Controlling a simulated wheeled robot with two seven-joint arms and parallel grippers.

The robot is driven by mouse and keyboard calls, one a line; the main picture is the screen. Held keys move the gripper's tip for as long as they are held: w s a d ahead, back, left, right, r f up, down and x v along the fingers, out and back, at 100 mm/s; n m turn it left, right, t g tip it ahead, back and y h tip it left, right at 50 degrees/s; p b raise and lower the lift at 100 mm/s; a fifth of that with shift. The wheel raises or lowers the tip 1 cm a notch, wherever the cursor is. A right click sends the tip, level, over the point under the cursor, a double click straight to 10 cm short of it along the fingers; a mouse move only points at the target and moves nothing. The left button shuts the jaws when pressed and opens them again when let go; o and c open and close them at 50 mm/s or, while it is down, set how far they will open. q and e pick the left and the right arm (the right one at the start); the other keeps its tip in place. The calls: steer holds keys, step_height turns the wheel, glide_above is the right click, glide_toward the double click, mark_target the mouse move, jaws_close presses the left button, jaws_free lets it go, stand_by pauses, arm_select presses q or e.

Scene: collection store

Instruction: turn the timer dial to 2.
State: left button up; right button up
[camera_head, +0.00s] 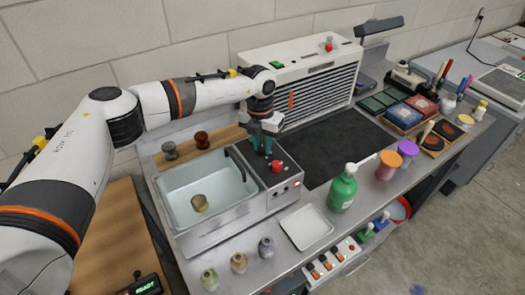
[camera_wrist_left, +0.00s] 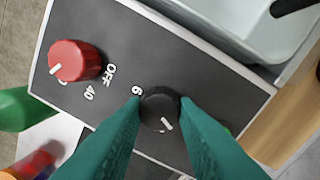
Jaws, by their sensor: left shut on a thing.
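The control panel (camera_head: 281,178) of the sink unit has two dials. In the left wrist view a black dial (camera_wrist_left: 160,105) has a white pointer line toward the lower right of the picture. A printed 6 shows at its upper left; its other marks are hidden by my fingers. I take it for the timer dial, though no name is readable. My left gripper (camera_head: 262,148) is over the panel, its green fingers (camera_wrist_left: 158,112) shut on the black dial from both sides. The red dial (camera_wrist_left: 75,60), with OFF and 40 beside it, is apart from the fingers. My right gripper is not in view.
A green pump bottle (camera_head: 342,192) and a white tray (camera_head: 306,227) stand in front. A dark mat (camera_head: 340,148) lies to the right, clear on top.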

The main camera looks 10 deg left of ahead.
arm_select(q)
steer(key=m+b, duration=0.4)
steer(key=shift+d+f+m, duration=0.1)
steer(key=shift+f+m, duration=0.05)
steer(key=shift+m, duration=0.15)
steer(key=shift+r+m+b, duration=0.2)
steer(key=shift+m+b, duration=0.85)
steer(key=shift+m, duration=0.35)
steer(key=o, duration=1)
